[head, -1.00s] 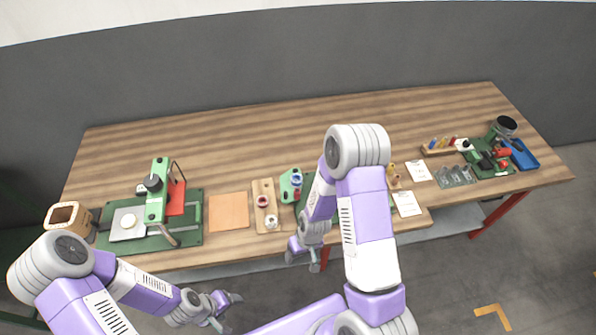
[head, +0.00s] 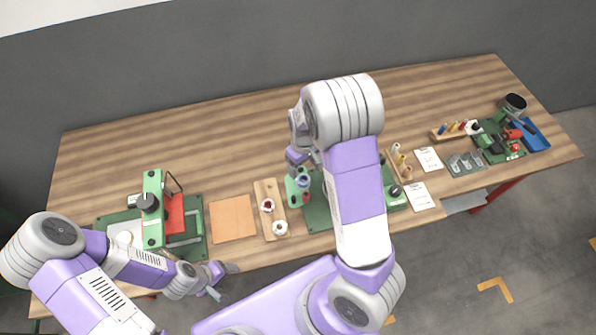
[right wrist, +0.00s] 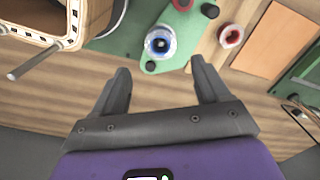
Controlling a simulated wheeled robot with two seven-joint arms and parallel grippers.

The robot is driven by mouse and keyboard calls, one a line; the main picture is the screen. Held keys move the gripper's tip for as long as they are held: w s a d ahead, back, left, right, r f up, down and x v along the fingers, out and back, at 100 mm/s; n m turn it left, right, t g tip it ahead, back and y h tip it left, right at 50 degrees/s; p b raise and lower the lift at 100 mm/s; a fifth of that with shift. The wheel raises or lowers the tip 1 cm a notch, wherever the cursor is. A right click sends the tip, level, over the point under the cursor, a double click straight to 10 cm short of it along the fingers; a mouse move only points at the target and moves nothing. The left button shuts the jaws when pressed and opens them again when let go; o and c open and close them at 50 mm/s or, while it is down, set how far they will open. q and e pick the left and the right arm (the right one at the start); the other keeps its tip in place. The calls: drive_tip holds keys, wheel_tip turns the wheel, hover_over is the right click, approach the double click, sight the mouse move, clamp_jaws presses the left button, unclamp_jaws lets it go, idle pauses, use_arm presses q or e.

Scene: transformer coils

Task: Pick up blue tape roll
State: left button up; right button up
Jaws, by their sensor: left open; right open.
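The blue tape roll (head: 303,182) sits on a green holder (head: 292,197) near the middle of the table. In the right wrist view the blue tape roll (right wrist: 160,42) shows as a blue and white ring with a dark centre on the green plate. My right gripper (right wrist: 160,68) is open and empty, with the roll ahead of and between its fingertips, not touching. In the head view my right gripper (head: 297,158) is above the roll, partly hidden by my arm. My left gripper (head: 222,282) is open and empty off the table's front edge.
A wooden board (head: 265,190) with a red roll (head: 267,205) and a white roll (head: 280,227) stands left of the holder. An orange mat (head: 232,218) lies further left. A green fixture (head: 153,210) with a press stands at far left. The table's back is clear.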

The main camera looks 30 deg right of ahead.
sight(304, 180)
drive_tip(key=f, duration=0.4)
drive_tip(key=s+f, duration=0.1)
drive_tip(key=shift+f, duration=0.4)
drive_tip(key=shift+w+f, duration=0.1)
drive_tip(key=shift+f, duration=0.3)
drive_tip(key=c, duration=1.1)
wheel_tip(304, 180, up, 10)
drive_tip(key=shift+p, duration=0.4)
